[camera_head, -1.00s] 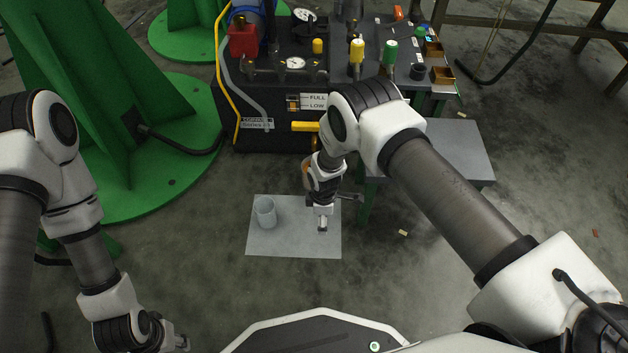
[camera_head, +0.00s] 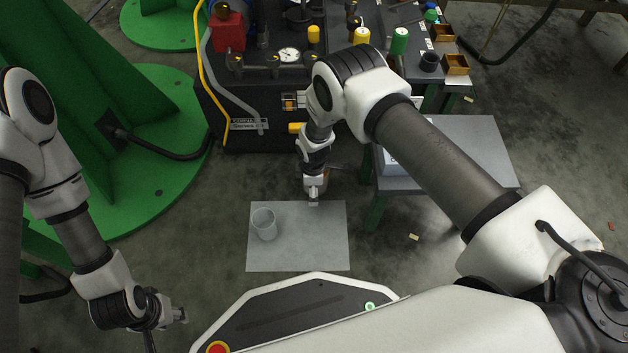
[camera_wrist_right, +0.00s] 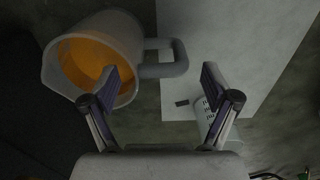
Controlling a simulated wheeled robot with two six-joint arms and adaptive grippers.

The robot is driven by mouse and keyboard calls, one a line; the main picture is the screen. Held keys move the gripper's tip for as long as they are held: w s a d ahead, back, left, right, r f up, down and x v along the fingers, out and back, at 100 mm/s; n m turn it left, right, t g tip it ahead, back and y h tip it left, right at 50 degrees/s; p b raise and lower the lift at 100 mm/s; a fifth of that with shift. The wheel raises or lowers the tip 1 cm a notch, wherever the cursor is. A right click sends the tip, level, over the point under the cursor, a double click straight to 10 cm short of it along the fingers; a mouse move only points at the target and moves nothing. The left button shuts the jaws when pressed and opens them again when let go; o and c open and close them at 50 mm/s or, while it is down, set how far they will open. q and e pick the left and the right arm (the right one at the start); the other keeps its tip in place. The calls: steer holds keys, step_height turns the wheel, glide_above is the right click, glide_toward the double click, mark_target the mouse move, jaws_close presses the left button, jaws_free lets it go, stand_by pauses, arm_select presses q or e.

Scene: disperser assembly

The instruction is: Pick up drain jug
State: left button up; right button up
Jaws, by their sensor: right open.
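The drain jug (camera_wrist_right: 117,42), translucent and holding orange liquid, fills the upper left of the right wrist view. Its grey handle (camera_wrist_right: 178,58) points right, into the gap between my right gripper's fingers (camera_wrist_right: 160,68). The fingers are apart, and the left one overlaps the jug's mouth in the picture. In the head view my right gripper (camera_head: 313,202) is low at the far edge of the grey mat; the jug cannot be made out there, with my arm in front. My left gripper (camera_head: 181,314) hangs at the lower left, away from the jug; its opening is unclear.
A pale cup (camera_head: 264,224) stands on the grey mat (camera_head: 310,250) on the floor. The black machine (camera_head: 265,90) stands behind my right arm. A grey side table (camera_head: 475,150) with a white box (camera_head: 389,162) is to the right. A green stand (camera_head: 150,170) is at left.

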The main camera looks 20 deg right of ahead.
steer(key=f+b, duration=0.2)
steer(key=f, duration=0.1)
steer(key=f+b, duration=0.1)
steer(key=f, duration=0.1)
steer(key=shift+s+d, duration=0.2)
steer(key=shift+d, duration=0.1)
steer(key=shift+r, duration=0.15)
steer(key=shift+c, duration=0.4)
jaws_close()
